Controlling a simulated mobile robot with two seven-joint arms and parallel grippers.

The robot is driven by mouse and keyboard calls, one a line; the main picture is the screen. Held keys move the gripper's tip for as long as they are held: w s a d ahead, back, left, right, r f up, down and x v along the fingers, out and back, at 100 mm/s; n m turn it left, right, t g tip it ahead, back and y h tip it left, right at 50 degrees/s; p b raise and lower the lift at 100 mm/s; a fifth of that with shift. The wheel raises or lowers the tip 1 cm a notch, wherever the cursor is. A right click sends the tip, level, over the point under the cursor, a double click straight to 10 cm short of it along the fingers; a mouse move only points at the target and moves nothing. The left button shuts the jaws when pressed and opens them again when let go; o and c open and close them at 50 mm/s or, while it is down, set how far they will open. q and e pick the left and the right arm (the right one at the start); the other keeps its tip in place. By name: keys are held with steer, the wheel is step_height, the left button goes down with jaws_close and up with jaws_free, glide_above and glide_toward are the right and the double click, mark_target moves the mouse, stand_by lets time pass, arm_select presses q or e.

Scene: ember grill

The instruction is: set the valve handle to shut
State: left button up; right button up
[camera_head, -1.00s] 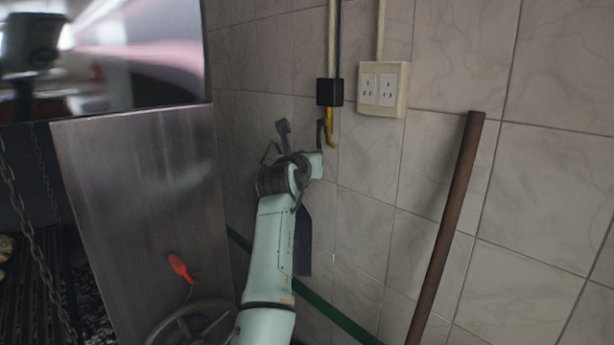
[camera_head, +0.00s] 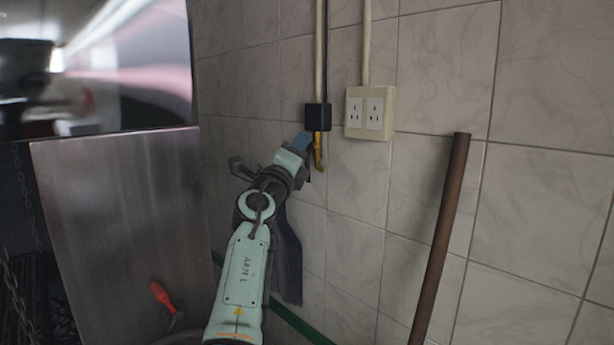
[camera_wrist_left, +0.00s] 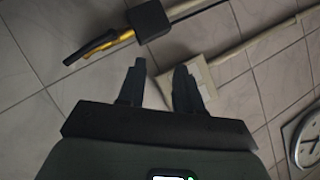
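The valve handle (camera_head: 319,150) is a yellow lever hanging down below a black block (camera_head: 318,117) on the wall pipe, roughly in line with the pipe. In the left wrist view the handle (camera_wrist_left: 112,42) shows a dark grip at its free end and lies beyond the fingertips, up and to the left. My left gripper (camera_head: 303,143) is close beside the handle on its left in the head view. In the left wrist view the left gripper (camera_wrist_left: 158,72) has its two dark fingers apart with nothing between them. Contact with the handle is not visible. My right gripper is not in view.
A double wall socket (camera_head: 370,112) is right of the valve. A brown pole (camera_head: 440,235) leans against the tiled wall. A metal panel (camera_head: 125,220) stands left, with a red-handled tool (camera_head: 162,295) in front. A round clock (camera_wrist_left: 308,140) shows in the wrist view.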

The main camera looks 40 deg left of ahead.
arm_select(q)
steer(key=s+a+f+n+g+y, duration=0.1)
steer(key=a+n+g+y, duration=0.15)
steer(key=n, duration=0.75)
steer(key=s+a+f+n+g+y, duration=0.1)
steer(key=s+a+n+y, duration=0.2)
steer(key=n, duration=0.7)
steer(key=w+d+f+n+g+h, duration=0.2)
steer(key=w+d+f+n+h, duration=0.25)
steer(key=f+n, duration=0.25)
steer(key=p+x, duration=0.3)
steer(key=x, duration=0.1)
steer(key=p+x, duration=0.3)
steer(key=x, duration=0.1)
steer(key=p+x, duration=0.3)
steer(key=x, duration=0.2)
steer(key=shift+s+a+r, duration=0.1)
steer(key=shift+r, duration=0.25)
steer(key=shift+w+a+f+p, duration=0.15)
steer(key=shift+w+a+p, duration=0.05)
steer(key=shift+w+p, duration=0.15)
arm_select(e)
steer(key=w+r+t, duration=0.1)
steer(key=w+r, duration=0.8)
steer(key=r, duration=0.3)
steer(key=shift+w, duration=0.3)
arm_select(q)
steer(key=shift+s, duration=0.1)
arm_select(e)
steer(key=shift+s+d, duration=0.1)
